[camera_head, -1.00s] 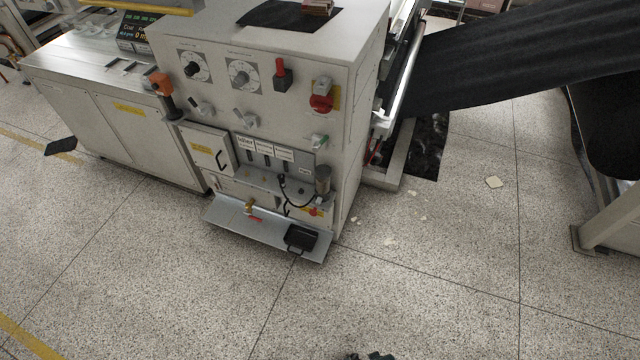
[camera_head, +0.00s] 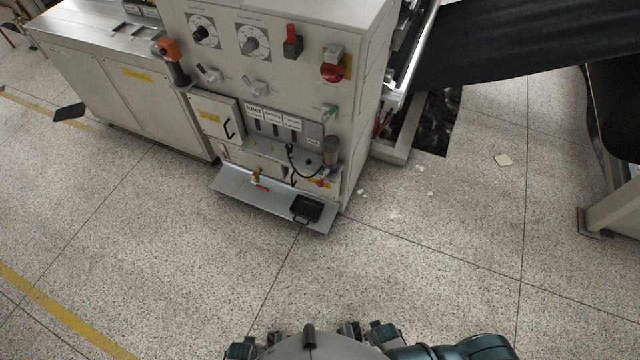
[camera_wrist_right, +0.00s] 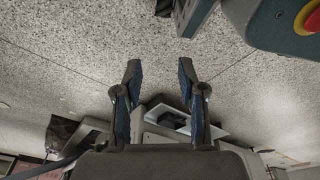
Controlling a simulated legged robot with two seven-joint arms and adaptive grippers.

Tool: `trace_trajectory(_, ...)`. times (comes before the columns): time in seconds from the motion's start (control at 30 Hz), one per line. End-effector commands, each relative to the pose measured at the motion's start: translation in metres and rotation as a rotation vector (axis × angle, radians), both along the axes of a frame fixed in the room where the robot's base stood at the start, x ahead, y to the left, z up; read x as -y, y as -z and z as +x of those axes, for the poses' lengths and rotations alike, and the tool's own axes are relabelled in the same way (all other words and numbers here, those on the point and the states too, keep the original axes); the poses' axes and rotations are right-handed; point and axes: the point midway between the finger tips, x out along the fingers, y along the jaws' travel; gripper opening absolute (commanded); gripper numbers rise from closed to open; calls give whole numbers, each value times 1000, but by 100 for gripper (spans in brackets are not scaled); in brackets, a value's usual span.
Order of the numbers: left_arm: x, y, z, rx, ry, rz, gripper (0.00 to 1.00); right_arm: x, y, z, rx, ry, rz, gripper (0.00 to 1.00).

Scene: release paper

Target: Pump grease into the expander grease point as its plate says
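On the cabinet front in the head view is a grease panel (camera_head: 283,137) with three white plates (camera_head: 272,118) in a row. The left plate seems to read "Idler"; the others are too small to read, so I cannot tell which point is the expander. A grey cylinder (camera_head: 330,151), apparently the grease pump, stands at the panel's right end with a black hose (camera_head: 292,160) looping left. My right gripper (camera_wrist_right: 157,65) is open and empty in the right wrist view, its fingers apart over floor, away from the panel. My left gripper is not in view.
An open small door (camera_head: 215,117) is left of the panel. Paper scraps (camera_head: 395,215) lie right. The floor in front is clear.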

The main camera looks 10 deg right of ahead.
Motion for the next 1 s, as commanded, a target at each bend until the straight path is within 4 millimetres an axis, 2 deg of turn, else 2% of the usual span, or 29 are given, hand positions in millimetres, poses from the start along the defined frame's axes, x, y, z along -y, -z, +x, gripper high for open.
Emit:
trace_trajectory(0.33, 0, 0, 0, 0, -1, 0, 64, 0, 0, 0, 0, -1, 0, 40)
trace_trajectory(0.5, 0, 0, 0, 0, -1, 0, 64, 0, 0, 0, 1, -1, 0, 0)
trace_trajectory(1.0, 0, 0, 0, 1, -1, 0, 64, 0, 0, 1, 1, -1, 0, 0)
